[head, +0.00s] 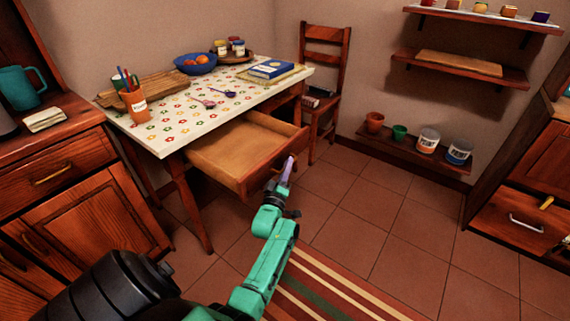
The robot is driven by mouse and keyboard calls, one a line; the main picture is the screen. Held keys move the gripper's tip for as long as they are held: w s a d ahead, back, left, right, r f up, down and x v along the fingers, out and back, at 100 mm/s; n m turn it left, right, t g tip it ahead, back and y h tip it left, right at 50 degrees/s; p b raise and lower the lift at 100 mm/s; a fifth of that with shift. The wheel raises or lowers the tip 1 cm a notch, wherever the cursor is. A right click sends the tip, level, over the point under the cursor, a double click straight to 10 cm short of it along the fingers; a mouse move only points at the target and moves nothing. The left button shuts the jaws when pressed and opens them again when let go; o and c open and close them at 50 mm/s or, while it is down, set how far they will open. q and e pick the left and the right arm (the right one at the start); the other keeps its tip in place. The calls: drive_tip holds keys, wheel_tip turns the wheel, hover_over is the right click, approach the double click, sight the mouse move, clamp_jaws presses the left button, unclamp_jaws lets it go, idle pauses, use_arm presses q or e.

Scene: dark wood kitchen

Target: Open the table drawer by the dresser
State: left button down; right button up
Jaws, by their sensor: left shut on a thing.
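The table drawer (236,152) is pulled out from the side of the flower-patterned table (175,133), and its bare wooden inside shows empty. My left gripper (289,166) is at the outer face of the drawer front, shut on the drawer handle. The fingers and wrist cover the handle, so its shape is hidden. My right gripper is not in view.
The wooden dresser (60,170) stands left of the table. A chair (325,75) is behind the drawer to the right. Pots and cans stand on a low shelf (400,150). The tiled floor (375,215) is open, with a striped rug (335,290) in front.

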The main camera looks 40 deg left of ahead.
use_arm(q)
drive_tip(key=shift+f, duration=0.1)
drive_tip(key=c, duration=1.2)
unclamp_jaws()
drive_tip(key=shift+s, duration=0.1)
drive_tip(key=shift+s+d, duration=0.15)
drive_tip(key=shift+s, duration=0.1)
drive_tip(key=p+v, duration=0.1)
drive_tip(key=v, duration=1.2)
drive_tip(key=shift+s+d+f+p, duration=0.15)
drive_tip(key=shift+s+p, duration=0.15)
drive_tip(key=shift+s, duration=0.05)
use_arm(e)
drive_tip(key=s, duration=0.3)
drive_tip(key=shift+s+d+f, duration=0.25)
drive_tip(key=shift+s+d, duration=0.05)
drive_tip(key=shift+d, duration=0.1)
